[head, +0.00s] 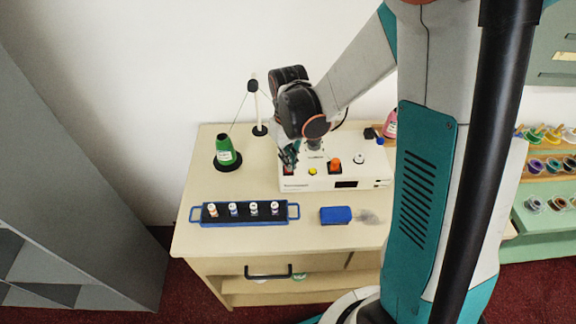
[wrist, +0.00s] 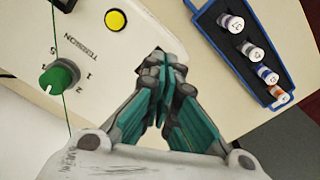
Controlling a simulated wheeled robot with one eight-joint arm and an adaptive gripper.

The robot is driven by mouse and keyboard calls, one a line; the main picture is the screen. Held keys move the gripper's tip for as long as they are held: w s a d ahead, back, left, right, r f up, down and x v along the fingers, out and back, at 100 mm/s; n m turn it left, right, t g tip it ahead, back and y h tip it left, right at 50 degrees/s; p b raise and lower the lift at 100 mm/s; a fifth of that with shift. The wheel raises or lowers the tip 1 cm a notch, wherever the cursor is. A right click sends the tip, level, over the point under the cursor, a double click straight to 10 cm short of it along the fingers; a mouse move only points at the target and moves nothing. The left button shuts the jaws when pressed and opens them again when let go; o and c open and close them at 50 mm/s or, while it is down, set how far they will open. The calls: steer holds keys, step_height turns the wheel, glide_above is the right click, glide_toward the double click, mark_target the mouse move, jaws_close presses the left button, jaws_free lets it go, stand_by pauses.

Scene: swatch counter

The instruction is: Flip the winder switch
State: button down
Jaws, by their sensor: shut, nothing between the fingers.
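The winder is a white box (head: 365,179) at the back of the counter, with controls on its top face. In the head view an orange control (head: 334,165) on a dark base, a yellow button (head: 312,171) and a white knob (head: 358,158) show on it. I cannot tell for sure which control is the switch. My gripper (head: 289,160) is shut and empty over the box's left end, hiding part of it. In the wrist view the gripper (wrist: 163,62) points beside a yellow button (wrist: 116,20) and a green dial (wrist: 60,77) marked TENSION. A dark part is cut off at the top edge.
A blue tray (head: 194,214) with several small spools lies in front of the winder; it also shows in the wrist view (wrist: 237,66). A blue block (head: 335,215) is right of it. A green thread cone (head: 224,151) and thin post (head: 258,108) stand left.

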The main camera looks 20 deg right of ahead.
steer(key=shift+f+b, duration=0.95)
steer(key=shift+f, duration=0.1)
stand_by(0.6)
steer(key=shift+r, duration=0.1)
steer(key=shift+r+p, duration=2.4)
steer(key=shift+r, duration=1.05)
steer(key=shift+r, duration=0.1)
